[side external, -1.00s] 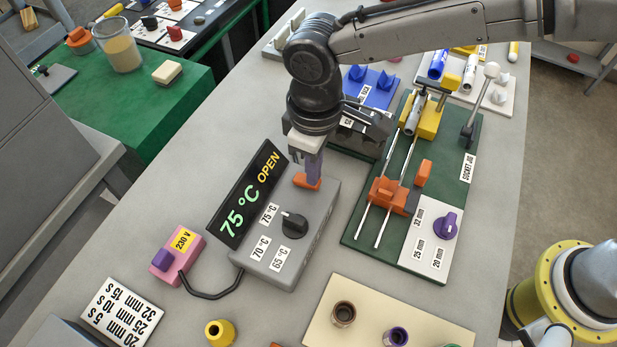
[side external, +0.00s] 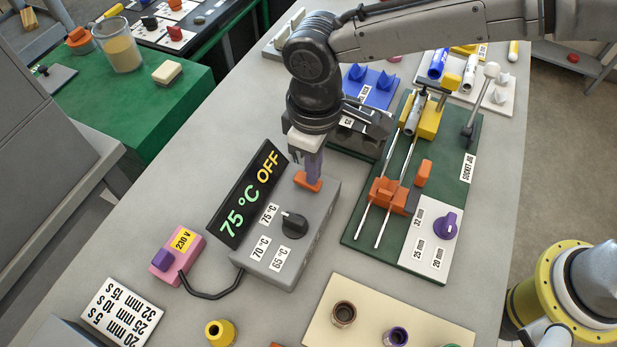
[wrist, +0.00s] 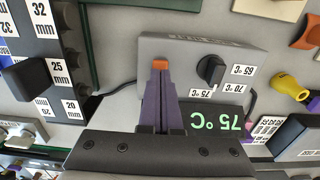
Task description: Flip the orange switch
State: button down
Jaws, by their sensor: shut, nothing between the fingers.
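The orange switch (side external: 307,182) sits on top of the grey control box (side external: 270,262), at its far end. My gripper (side external: 314,170) is shut and empty, pointing down with its fingertips at the switch. In the wrist view the purple fingers (wrist: 160,72) meet at the orange switch (wrist: 161,62) and partly cover it; touching looks likely but the exact contact is hidden. The display (side external: 246,196) on the box reads 75 °C in green and OFF in yellow. The black knob (side external: 294,225) points toward the 75 °C label.
A pink 230 V plug block (side external: 177,254) is cabled to the box. A green socket jig (side external: 455,188) with orange clamps stands to the right. A dark device (side external: 362,136) is just behind my gripper. A beige board (side external: 375,316) with fittings lies in front.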

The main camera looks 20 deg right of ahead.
jog(key=shift+r, duration=2.95)
